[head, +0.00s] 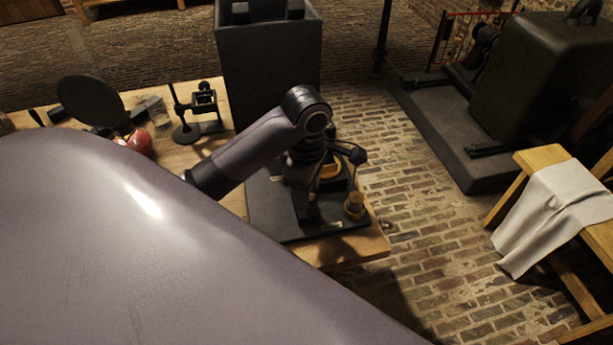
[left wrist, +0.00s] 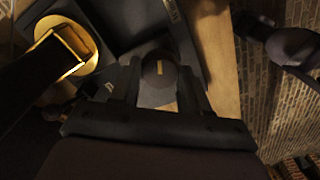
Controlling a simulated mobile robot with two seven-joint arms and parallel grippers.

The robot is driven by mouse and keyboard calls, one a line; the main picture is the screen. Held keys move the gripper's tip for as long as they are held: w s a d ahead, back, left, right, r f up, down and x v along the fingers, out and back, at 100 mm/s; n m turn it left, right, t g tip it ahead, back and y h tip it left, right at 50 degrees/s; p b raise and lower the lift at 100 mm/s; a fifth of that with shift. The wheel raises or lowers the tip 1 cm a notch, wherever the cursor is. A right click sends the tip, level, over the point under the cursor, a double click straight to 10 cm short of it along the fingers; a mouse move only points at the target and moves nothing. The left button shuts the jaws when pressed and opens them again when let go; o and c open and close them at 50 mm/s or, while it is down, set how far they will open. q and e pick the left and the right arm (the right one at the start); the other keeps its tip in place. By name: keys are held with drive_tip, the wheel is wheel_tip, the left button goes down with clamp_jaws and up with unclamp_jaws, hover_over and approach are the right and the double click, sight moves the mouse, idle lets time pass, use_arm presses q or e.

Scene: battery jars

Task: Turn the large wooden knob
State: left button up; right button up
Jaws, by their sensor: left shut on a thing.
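The round knob (left wrist: 158,78) sits between the fingers of my left gripper (left wrist: 158,98) in the left wrist view. Its top looks dark in the shade and has a pale stripe; the wood is hard to make out. The fingers are shut on its two sides. In the head view my left gripper (head: 306,207) points down over the black base (head: 275,228) of an apparatus on the table, and the knob is hidden there. A yellow round part (head: 331,169) is just behind the gripper; it also shows in the left wrist view (left wrist: 88,38).
A small wooden-coloured piece (head: 354,204) stands on the base right of my gripper. The wooden table (head: 345,250) ends close by. A dark stand (head: 190,130), a glass (head: 157,110) and a red round thing (head: 138,141) stand left. Brick floor (head: 430,230) is open right.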

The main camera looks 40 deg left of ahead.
use_arm(q)
drive_tip(key=shift+n, duration=0.6)
drive_tip(key=o, duration=1.1)
drive_tip(key=shift+c, duration=0.2)
drive_tip(key=shift+r, duration=0.1)
drive_tip(key=shift+r, duration=3.5)
